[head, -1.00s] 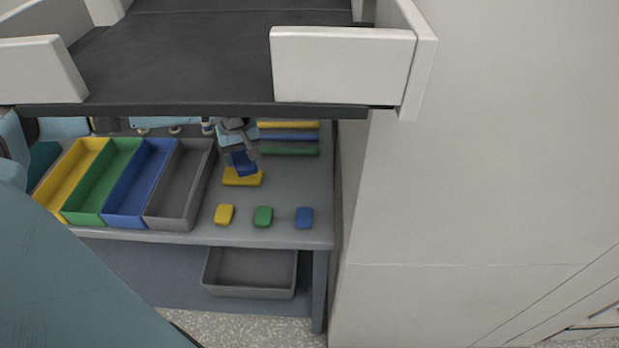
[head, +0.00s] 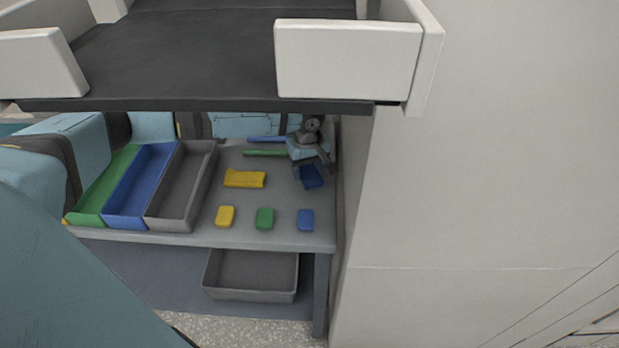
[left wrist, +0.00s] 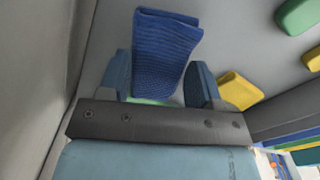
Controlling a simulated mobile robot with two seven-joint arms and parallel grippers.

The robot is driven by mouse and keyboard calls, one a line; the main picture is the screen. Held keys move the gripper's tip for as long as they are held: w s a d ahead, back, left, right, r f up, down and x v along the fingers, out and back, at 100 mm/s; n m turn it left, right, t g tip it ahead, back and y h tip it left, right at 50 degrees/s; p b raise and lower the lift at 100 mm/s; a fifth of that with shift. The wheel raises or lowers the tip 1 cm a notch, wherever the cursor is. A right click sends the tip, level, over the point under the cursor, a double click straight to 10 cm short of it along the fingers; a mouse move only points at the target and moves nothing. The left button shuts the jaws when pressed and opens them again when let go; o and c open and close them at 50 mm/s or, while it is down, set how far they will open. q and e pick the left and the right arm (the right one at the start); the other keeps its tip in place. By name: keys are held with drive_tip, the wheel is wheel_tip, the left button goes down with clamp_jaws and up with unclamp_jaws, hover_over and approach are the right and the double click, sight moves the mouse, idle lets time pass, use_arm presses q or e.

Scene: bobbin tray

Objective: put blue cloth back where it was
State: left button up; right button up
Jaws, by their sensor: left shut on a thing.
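My left gripper (head: 311,168) is at the right end of the shelf table, close to the pale side wall. It is shut on the blue cloth (head: 312,178), which hangs below the fingers. In the left wrist view the ribbed blue cloth (left wrist: 166,50) stands out between the two fingers (left wrist: 160,85). I cannot tell whether its lower edge touches the table. A yellow cloth (head: 245,179) lies flat on the table, left of the gripper. A small blue block (head: 305,220) lies nearer the front edge. My right gripper is not in view.
A yellow block (head: 225,216) and a green block (head: 265,218) lie along the front. Green (head: 98,203), blue (head: 128,209) and grey (head: 166,212) trays stand at left. Blue and green bars lie behind. A dark upper shelf (head: 190,55) overhangs. A grey bin (head: 252,290) sits below.

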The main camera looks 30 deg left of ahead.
sight(310, 170)
use_arm(q)
drive_tip(key=f, duration=0.3)
drive_tip(key=shift+w+d+f, duration=0.1)
drive_tip(key=shift+d+f, duration=0.1)
drive_tip(key=shift+f, duration=0.05)
drive_tip(key=shift+c, duration=0.4)
drive_tip(key=o, duration=0.9)
wheel_tip(310, 170, up, 12)
drive_tip(key=shift+p, duration=0.45)
